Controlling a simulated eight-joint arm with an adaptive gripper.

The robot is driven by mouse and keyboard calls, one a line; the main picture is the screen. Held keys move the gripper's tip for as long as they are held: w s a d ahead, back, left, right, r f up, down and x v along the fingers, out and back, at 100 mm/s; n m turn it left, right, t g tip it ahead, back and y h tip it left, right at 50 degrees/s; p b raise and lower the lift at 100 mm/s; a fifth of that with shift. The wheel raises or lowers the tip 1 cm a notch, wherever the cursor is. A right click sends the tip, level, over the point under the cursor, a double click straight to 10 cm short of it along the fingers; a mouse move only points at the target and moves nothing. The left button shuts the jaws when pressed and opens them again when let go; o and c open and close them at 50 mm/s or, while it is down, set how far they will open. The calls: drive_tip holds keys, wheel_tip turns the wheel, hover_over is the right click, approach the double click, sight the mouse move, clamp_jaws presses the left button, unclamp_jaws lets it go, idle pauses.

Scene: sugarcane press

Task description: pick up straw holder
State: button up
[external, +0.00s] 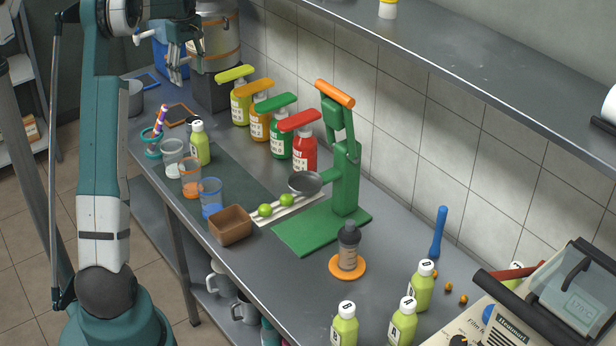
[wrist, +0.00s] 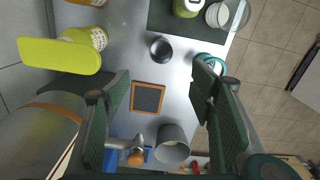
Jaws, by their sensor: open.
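The straw holder (external: 152,153) is a small teal cup with colourful striped straws (external: 160,120) standing in it. It stands near the far left end of the counter in the external view. In the wrist view, a teal rim (wrist: 213,62), likely the holder, shows partly hidden behind the right finger. My gripper (external: 178,76) is above the far end of the counter, higher than the holder and apart from it. In the wrist view, my gripper (wrist: 160,92) has its fingers spread wide with nothing between them.
Clear cups (external: 172,160) and a green-yellow bottle (external: 200,148) stand beside the holder. Pump bottles (external: 240,103) line the wall side. A framed board (wrist: 147,98) and grey pot (wrist: 172,146) lie below my gripper. A large metal container (external: 216,45) stands close behind it.

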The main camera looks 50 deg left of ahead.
wheel_tip(320, 180, down, 18)
drive_tip(key=shift+r, duration=0.2)
drive_tip(key=shift+f, duration=0.1)
drive_tip(key=shift+d+f, duration=0.1)
drive_tip(key=shift+f, duration=1.05)
drive_tip(key=shift+f, duration=0.15)
drive_tip(key=shift+s+f+b, duration=0.1)
drive_tip(key=shift+f+b, duration=0.4)
drive_tip(key=shift+f, duration=2)
drive_tip(key=c, duration=1.2)
drive_tip(key=shift+r, duration=0.2)
